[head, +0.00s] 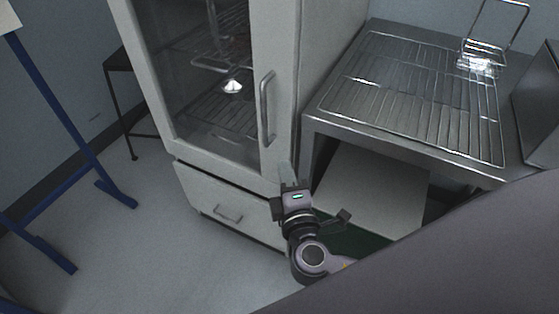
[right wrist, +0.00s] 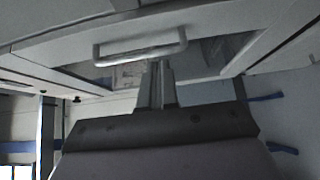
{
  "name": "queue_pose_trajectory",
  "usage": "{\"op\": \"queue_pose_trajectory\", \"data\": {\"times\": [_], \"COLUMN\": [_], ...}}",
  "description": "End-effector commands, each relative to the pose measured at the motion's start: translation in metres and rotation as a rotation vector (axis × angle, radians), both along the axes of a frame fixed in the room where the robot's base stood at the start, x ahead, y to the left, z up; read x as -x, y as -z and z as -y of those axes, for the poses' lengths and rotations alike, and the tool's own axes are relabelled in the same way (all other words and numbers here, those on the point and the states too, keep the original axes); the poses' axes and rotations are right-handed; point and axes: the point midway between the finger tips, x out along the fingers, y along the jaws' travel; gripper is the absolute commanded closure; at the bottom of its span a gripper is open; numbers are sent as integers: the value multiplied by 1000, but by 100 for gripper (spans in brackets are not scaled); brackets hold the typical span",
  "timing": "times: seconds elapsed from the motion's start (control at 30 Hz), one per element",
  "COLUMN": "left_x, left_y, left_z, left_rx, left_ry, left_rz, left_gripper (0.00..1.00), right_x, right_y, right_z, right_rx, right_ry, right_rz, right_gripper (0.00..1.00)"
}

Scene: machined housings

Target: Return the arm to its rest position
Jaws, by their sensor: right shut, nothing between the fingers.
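My right gripper (head: 287,172) is in front of the white cabinet (head: 285,85), below the long handle (head: 266,107) of its glass door. The gripper is shut and empty. In the right wrist view its fingers (right wrist: 156,72) are together, and a bar handle (right wrist: 140,50) shows just beyond them. I cannot tell whether the fingers touch the cabinet. The glass door looks closed. My left gripper is not in view.
A metal table (head: 350,127) with a wire rack (head: 415,90) stands to the right of the cabinet. A metal basket frame (head: 480,62) sits at its back. The cabinet's lower drawer (head: 225,208) is shut. A blue stand (head: 62,110) is at the left. The floor (head: 130,250) at left front is clear.

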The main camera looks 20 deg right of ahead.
Motion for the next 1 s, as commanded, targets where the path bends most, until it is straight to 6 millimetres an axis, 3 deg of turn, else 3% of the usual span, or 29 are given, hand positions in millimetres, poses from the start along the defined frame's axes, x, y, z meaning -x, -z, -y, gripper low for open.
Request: {"op": "queue_pose_trajectory", "data": {"times": [0.1,0.3,0.67,0.77,1.0], "left_x": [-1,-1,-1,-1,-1], "left_y": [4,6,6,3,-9], "left_z": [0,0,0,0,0], "left_rx": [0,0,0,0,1], "left_ry": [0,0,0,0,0], "left_rz": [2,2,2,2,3], "left_gripper": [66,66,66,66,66], "right_x": [21,41,46,47,67], "right_y": [2,1,1,12,75], "right_z": [-3,-5,-6,-5,-4], "right_rx": [-1,0,-6,-51,-394], "right_ry": [-2,-2,-2,-6,-23], "right_rz": [-3,-2,-8,-56,-326], "right_gripper": [100,100,100,100,100]}}
